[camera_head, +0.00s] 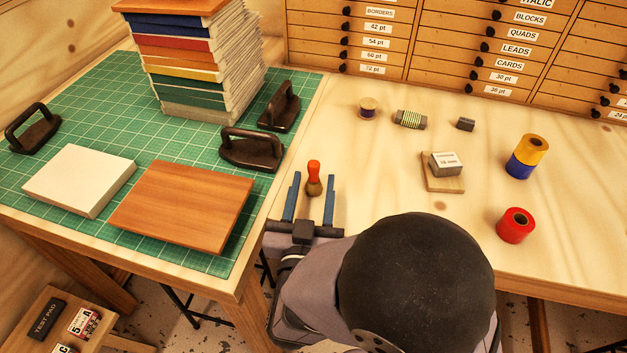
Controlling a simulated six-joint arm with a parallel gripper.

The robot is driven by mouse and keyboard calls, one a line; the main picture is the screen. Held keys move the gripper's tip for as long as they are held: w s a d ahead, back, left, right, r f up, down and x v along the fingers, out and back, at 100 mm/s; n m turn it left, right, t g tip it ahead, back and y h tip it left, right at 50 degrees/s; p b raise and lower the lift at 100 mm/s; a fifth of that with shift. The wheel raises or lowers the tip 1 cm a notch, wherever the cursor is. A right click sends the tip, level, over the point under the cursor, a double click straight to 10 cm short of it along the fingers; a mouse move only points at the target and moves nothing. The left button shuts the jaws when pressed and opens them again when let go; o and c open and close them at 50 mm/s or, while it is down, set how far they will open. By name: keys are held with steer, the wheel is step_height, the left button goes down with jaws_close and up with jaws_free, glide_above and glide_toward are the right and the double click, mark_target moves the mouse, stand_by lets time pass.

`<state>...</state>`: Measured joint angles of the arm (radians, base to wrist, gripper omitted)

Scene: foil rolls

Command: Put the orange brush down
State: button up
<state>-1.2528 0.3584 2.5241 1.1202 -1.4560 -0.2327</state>
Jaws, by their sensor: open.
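The orange brush (314,178) has an orange upper part and a brown lower part. It appears upright on the wooden table, near the table's left side by the edge of the green mat. My gripper (311,195) is open, with one blue finger on each side of the brush. Gaps show between the fingers and the brush. My arm's dark round link covers part of the table's front edge.
The green cutting mat (75,120) holds a stack of books (195,60), dark handled weights (250,150), a white block (80,178) and a wooden board (182,205). Foil rolls (516,225) stand to the right. Bare table (375,180) lies right of the brush.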

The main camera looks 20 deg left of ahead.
stand_by(0.4)
steer(key=r+p, duration=0.1)
steer(key=p, duration=0.1)
steer(key=shift+a+p, duration=0.2)
steer(key=shift+p, duration=0.15)
steer(key=p, duration=0.2)
steer(key=shift+a+r+p, duration=0.15)
steer(key=shift+r+p, duration=0.1)
steer(key=shift+p, duration=0.1)
steer(key=shift+f, duration=0.15)
steer(key=shift+w+a+p, duration=0.2)
steer(key=shift+w+p, duration=1.05)
steer(key=shift+w, duration=1.85)
steer(key=shift+w+a+f, duration=0.1)
steer(key=shift+w+a, duration=0.05)
steer(key=shift+w, duration=0.4)
steer(key=shift+c, duration=0.5)
jaws_close()
